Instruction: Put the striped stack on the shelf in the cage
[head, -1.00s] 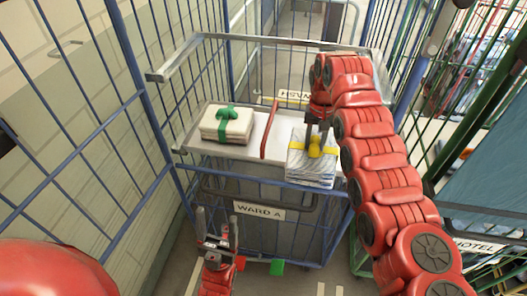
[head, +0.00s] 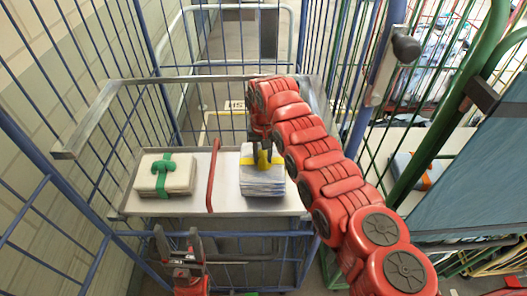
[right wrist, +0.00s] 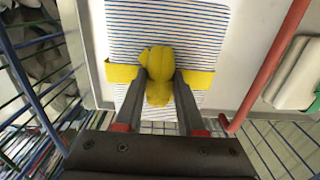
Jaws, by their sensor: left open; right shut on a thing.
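The striped stack (head: 262,182) is a folded bundle with fine blue-grey lines and a yellow strap with a knot. It is over the right part of the white shelf (head: 222,190) in the blue cage, right of the red divider (head: 213,172). I cannot tell whether its underside touches the shelf. My right gripper (head: 264,155) is shut on the stack's yellow knot; the right wrist view shows both fingers around the knot (right wrist: 158,76) and the stripes (right wrist: 165,20) beyond. My left gripper (head: 177,240) is open and empty, low in front of the cage.
A cream stack with a green strap (head: 165,175) lies on the shelf left of the divider. A grey metal rail (head: 85,120) and blue bars (head: 45,185) surround the shelf. A green cage with another strapped stack (head: 420,170) and a blue panel (head: 480,180) stand right.

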